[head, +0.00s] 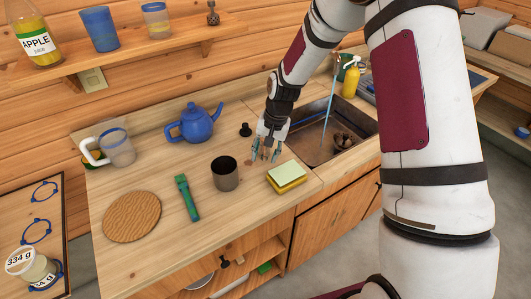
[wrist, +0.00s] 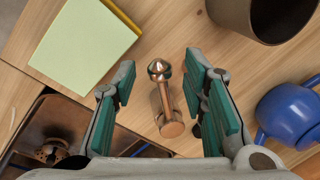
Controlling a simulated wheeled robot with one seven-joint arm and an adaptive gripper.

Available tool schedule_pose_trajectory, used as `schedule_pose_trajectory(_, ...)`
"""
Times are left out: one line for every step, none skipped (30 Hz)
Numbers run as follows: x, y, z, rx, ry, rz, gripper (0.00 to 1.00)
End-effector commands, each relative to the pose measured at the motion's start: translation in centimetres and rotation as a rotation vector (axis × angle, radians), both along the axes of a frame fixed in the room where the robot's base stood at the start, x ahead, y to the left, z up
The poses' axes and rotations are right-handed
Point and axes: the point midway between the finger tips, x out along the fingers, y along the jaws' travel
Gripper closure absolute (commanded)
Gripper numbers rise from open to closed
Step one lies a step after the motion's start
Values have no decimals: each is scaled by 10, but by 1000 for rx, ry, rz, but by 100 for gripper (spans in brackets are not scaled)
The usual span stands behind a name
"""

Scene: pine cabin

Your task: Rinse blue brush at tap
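My gripper (head: 266,152) is over the counter just left of the sink (head: 350,114), fingers apart. In the wrist view my gripper (wrist: 165,95) is open, with a copper knobbed peg (wrist: 164,97) showing between its fingers; contact is not visible. A thin light-blue upright streak (head: 328,100) stands over the sink; I cannot tell whether it is water or a rod. A darker blue strip (head: 308,112) shows along the sink's back left side. I cannot clearly make out a blue brush or the tap; my arm hides part of the sink area.
A dark mug (head: 225,174), sponge block (head: 287,177), green-handled item (head: 187,197), blue teapot (head: 195,122) and black knob (head: 245,130) stand near the gripper. A brown round object (head: 343,141) lies in the sink. A yellow spray bottle (head: 351,80) stands behind it.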

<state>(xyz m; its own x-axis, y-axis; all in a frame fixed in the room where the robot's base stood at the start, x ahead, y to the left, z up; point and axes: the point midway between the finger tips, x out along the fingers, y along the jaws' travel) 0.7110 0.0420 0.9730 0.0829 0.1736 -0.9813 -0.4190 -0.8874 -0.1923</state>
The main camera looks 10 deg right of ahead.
Motion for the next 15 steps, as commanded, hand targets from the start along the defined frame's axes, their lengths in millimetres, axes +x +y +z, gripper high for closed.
schedule_pose_trajectory(0, 0, 0, 0, 0, 0, 61)
schedule_pose_trajectory(0, 0, 0, 0, 0, 0, 61)
schedule_pose_trajectory(0, 0, 0, 0, 1, 0, 61)
schedule_pose_trajectory(0, 0, 0, 0, 0, 0, 61)
schedule_pose_trajectory(0, 0, 1, 0, 0, 0, 61)
schedule_pose_trajectory(0, -1, 2, 0, 0, 0, 61)
schedule_pose_trajectory(0, -1, 4, 0, 0, 0, 61)
schedule_pose_trajectory(0, -2, 7, 0, -1, 0, 61)
schedule_pose_trajectory(-1, -2, 11, 0, -1, 0, 61)
schedule_pose_trajectory(-1, -3, 15, -1, -2, 1, 61)
schedule_pose_trajectory(-1, -4, 21, 0, -3, 0, 61)
schedule_pose_trajectory(-2, -5, 27, -1, -2, 1, 61)
schedule_pose_trajectory(-2, -6, 34, -1, -4, 0, 61)
schedule_pose_trajectory(-2, -7, 40, -1, -4, 0, 61)
schedule_pose_trajectory(-3, -9, 48, -1, -4, -1, 61)
